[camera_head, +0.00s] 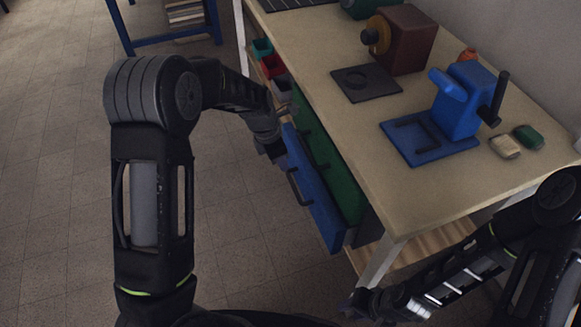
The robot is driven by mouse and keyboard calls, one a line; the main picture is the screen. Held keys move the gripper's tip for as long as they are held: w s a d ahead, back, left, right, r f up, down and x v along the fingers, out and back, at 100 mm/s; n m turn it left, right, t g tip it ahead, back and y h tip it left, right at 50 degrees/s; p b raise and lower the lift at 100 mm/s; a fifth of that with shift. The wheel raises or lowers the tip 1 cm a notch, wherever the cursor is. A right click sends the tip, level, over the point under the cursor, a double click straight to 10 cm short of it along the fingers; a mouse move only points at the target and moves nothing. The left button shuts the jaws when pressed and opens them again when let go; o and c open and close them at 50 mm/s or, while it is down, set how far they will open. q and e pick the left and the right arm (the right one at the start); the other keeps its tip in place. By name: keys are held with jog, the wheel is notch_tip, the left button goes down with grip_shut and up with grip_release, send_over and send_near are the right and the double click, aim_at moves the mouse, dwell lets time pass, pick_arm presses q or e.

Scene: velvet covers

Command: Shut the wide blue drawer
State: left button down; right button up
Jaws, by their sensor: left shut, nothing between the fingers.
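The wide blue drawer (318,204) is under the workbench and stands out from the green drawer (345,185) behind it, so it is partly open. Its dark handle (298,187) is on the front face. My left gripper (275,153) is shut and empty, at the far end of the blue drawer's front, close to it; I cannot tell if they touch. The gripper hides a little of that end. My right gripper (358,303) is low at the bottom, near the bench leg, apart from the drawer. Its fingers are too dark to read.
The workbench top (330,125) carries a blue machine (462,105), a brown machine (405,40) and a dark plate (366,83). Small coloured bins (272,66) sit at the bench's far side. The floor (235,240) left of the drawer is clear.

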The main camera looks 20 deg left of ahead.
pick_arm(q)
jog(key=v, duration=0.6)
jog(key=shift+r+p, duration=0.25)
jog(key=shift+p, duration=0.1)
jog(key=c, duration=2.1)
grip_release()
jog(key=shift+a, duration=0.15)
